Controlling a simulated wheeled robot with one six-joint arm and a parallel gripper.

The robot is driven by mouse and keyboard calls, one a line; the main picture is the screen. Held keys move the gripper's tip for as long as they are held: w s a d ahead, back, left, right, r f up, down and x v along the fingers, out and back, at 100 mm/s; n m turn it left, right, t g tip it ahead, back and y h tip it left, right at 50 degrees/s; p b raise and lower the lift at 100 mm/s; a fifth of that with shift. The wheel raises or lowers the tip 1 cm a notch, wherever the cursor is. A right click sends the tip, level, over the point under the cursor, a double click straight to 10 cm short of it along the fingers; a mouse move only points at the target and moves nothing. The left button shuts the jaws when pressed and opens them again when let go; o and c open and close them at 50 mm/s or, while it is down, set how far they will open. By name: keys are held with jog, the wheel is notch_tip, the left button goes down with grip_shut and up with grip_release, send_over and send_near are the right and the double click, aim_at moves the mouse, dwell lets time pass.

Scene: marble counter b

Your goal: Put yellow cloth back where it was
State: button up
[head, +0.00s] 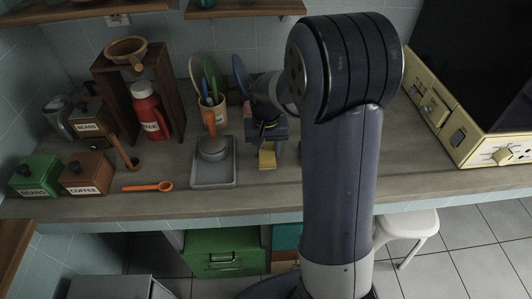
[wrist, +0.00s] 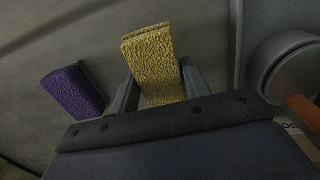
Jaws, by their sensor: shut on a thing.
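The yellow cloth (wrist: 155,60) is a thick folded block with a rough surface. It sits between the two fingers of my gripper (wrist: 160,82), which is shut on it. In the head view the cloth (head: 267,159) shows below my gripper (head: 266,140), low over the counter. I cannot tell whether it touches the counter. Part of the gripper's far side is hidden by my arm.
A purple cloth (wrist: 74,91) lies left of my gripper in the wrist view. A grey tray (head: 213,184) holding an orange-handled item stands just left of the gripper. An orange spoon (head: 148,187) and the coffee box (head: 86,173) are farther left.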

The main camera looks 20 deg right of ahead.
aim_at(266, 150)
jog(key=shift+f, duration=0.85)
jog(key=shift+f, duration=0.15)
jog(key=o, duration=1.1)
notch_tip(266, 150, up, 12)
jog(key=shift+r+p, duration=0.15)
jog(key=shift+p, duration=0.25)
